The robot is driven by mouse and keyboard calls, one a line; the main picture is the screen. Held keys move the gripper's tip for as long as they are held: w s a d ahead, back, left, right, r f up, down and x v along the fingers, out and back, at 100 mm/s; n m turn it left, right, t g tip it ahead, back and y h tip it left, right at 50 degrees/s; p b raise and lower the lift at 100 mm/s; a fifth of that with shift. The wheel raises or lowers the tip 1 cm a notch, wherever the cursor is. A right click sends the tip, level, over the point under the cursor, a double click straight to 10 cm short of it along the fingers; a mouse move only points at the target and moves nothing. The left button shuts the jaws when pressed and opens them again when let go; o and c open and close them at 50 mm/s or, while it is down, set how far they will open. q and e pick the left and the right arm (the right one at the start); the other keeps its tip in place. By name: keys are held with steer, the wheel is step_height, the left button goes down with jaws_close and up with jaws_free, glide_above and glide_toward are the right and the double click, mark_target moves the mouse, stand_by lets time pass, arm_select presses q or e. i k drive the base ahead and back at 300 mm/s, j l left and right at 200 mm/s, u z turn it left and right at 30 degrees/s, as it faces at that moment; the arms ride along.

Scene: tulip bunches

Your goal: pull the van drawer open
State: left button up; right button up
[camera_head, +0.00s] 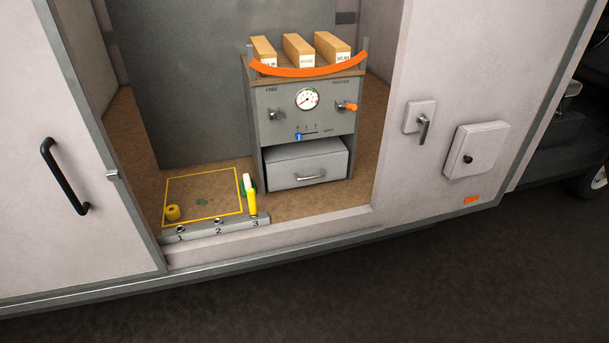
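The grey drawer (290,163) is in the lower part of the grey cabinet (262,110) inside the van. Its front stands out somewhat from the cabinet, with its upper face showing and a dark gap above it. A small metal bar handle (310,178) is on the drawer front, and nothing touches it. Neither of my grippers is in view.
The cabinet carries a gauge (307,99), knobs, and boxes on top behind an orange strap (310,71). Left of the drawer are a yellow-outlined floor area (205,175), a yellow roll (172,212) and a yellow bottle-like item (252,203). The van sill (270,245) runs in front.

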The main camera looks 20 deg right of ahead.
mark_target(299, 173)
steer(key=i, duration=0.5)
steer(key=i+j+z, duration=0.15)
steer(key=i, duration=0.4)
steer(key=i+j, duration=0.1)
steer(key=i, duration=0.4)
steer(key=i+j+z, duration=0.1)
steer(key=i, duration=0.45)
